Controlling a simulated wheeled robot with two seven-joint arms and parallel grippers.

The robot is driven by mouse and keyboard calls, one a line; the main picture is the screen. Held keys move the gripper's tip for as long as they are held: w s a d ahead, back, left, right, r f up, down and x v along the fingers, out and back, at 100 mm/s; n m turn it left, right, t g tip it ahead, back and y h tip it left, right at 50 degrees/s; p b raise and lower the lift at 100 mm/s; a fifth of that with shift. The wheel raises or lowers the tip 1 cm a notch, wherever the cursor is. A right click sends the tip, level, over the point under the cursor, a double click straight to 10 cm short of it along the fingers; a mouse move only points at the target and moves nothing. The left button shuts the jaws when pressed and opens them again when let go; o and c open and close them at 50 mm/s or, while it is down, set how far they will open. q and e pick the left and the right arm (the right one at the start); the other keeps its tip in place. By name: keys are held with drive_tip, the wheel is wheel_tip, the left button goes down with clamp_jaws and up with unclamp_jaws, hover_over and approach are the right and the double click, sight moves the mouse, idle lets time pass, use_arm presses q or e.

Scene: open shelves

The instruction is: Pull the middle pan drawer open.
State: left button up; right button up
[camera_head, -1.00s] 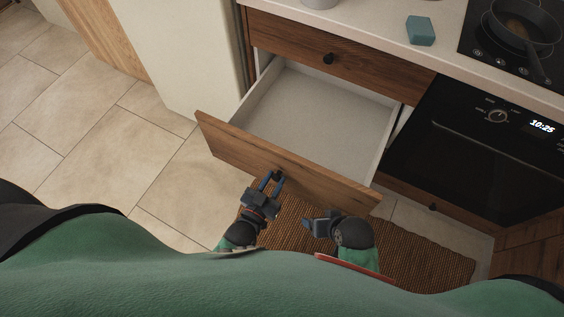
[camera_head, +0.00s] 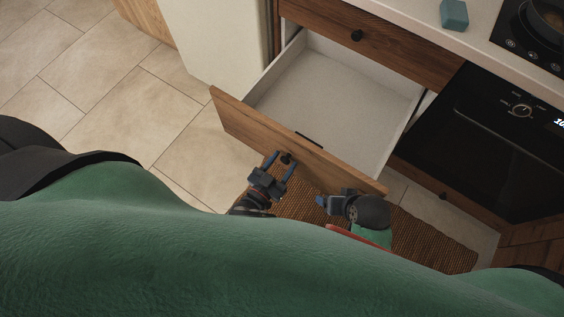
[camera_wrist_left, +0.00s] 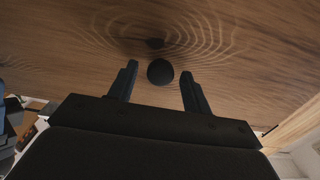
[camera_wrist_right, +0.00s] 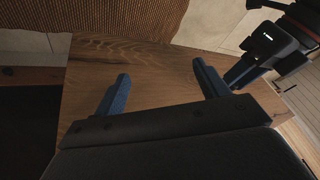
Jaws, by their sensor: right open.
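The middle pan drawer (camera_head: 333,92) stands pulled far out, with a pale, empty inside. Its wooden front (camera_head: 240,119) carries a round black knob (camera_wrist_left: 160,72). My left gripper (camera_head: 282,163) is at the knob. In the left wrist view its two fingers (camera_wrist_left: 158,80) stand apart on either side of the knob, with gaps to it. My right gripper (camera_head: 320,201) is close to the right part of the drawer front. In the right wrist view its fingers (camera_wrist_right: 160,82) are apart with nothing between them.
A closed upper drawer with a black knob (camera_head: 356,36) is above. An oven (camera_head: 487,140) stands to the right. A teal block (camera_head: 454,14) and a hob with a pan are on the counter. A brown woven mat (camera_head: 425,240) lies on the tiled floor.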

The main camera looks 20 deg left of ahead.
use_arm(q)
drive_tip(key=b+v, duration=0.1)
drive_tip(key=v, duration=0.7)
use_arm(e)
drive_tip(key=shift+x, duration=1.85)
use_arm(q)
drive_tip(key=shift+w, duration=0.1)
use_arm(e)
drive_tip(key=shift+s+r+t, duration=0.15)
drive_tip(key=shift+r+t, duration=0.15)
use_arm(q)
drive_tip(key=shift+f, duration=0.1)
use_arm(e)
drive_tip(key=shift+s+f, duration=0.1)
drive_tip(key=shift+f, duration=0.05)
